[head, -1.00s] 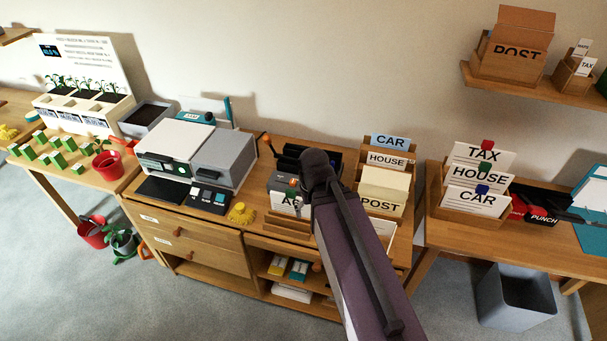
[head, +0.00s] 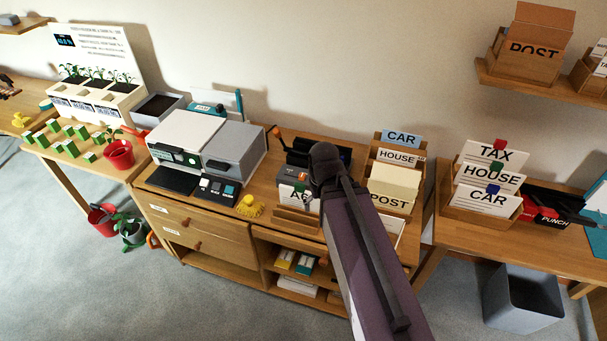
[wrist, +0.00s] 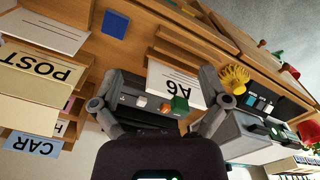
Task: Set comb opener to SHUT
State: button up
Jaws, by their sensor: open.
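A dark machine (head: 298,158) with an upright orange-tipped lever (head: 276,132) at its left stands at the back of the middle bench; it may be the comb opener, but no OPEN or SHUT marking is legible. In front of it is a grey box with small coloured knobs (head: 290,176), beside a white A6 card. My gripper (wrist: 161,74) is open and empty in the wrist view, its fingers spread either side of the knobbed grey box (wrist: 145,104) and the A6 card (wrist: 172,83). In the head view my arm hides most of the gripper and part of the machine.
Card holders with CAR (head: 401,138), HOUSE and POST cards stand right of my arm. A grey and white machine (head: 208,143) and yellow object (head: 250,206) are to the left. The right bench holds TAX cards (head: 487,152) and a red-black punch (head: 545,212).

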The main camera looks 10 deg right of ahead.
jog(key=c, duration=0.4)
jog(key=shift+o, duration=0.2)
jog(key=m, duration=0.6)
send_over(302, 175)
jog(key=shift+r, duration=0.2)
jog(key=shift+f, duration=0.2)
notch_tip(302, 175, down, 13)
jog(key=b, duration=1.3)
jog(key=shift+f, duration=0.2)
grip_shut()
